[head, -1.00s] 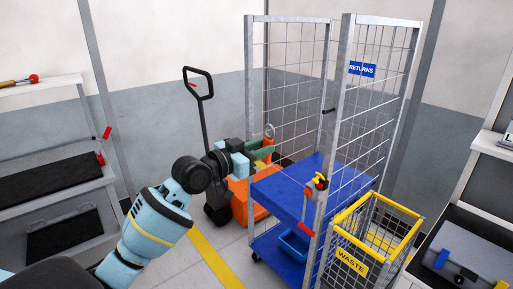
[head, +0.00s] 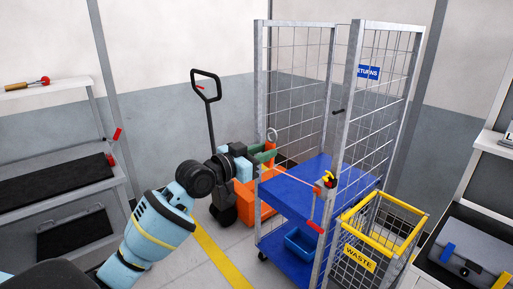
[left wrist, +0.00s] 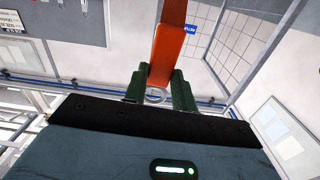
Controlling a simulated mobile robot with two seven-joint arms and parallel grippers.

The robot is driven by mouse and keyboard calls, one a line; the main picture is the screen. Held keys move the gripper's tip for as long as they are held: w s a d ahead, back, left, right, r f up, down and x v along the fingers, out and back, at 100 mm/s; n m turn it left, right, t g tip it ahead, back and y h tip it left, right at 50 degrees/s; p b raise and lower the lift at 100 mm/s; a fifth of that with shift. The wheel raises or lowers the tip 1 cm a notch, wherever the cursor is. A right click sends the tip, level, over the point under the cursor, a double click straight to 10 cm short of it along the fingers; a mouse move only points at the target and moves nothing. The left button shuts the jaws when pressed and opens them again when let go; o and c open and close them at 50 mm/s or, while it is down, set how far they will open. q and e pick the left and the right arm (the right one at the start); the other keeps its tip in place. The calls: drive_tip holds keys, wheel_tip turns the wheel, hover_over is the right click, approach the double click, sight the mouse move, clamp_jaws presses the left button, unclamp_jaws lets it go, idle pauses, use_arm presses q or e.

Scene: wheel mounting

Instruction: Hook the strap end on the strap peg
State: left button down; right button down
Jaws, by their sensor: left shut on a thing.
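My left gripper (head: 268,153) has green fingers and is shut on the strap end, beside the cart's left mesh side. In the left wrist view an orange strap (left wrist: 168,40) runs up from between the green fingers (left wrist: 160,92), with a metal ring (left wrist: 157,96) low between them. The ring also shows above the fingers in the head view (head: 271,135). A short dark peg (head: 337,112) sticks out from the cart's right front post, apart from the gripper and to its right. My right gripper is not in view.
The mesh cart (head: 290,195) has blue shelves. A red and yellow buckle (head: 329,180) sits on its front post. A yellow-rimmed waste basket (head: 385,235) stands at the right. An orange pallet jack (head: 243,195) is behind my gripper. Shelves (head: 60,200) stand at the left.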

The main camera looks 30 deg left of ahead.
use_arm(q)
drive_tip(key=s+d+f+n+y, duration=0.1)
drive_tip(key=s+d+f+y, duration=0.1)
drive_tip(key=s+d+f, duration=0.65)
drive_tip(key=s+f+n+t+y, duration=0.1)
drive_tip(key=s+f+n+y, duration=0.1)
drive_tip(key=s+y, duration=0.3)
drive_tip(key=s+n, duration=0.1)
drive_tip(key=s, duration=0.2)
drive_tip(key=shift+a+f+n, duration=0.3)
drive_tip(key=shift+a, duration=0.1)
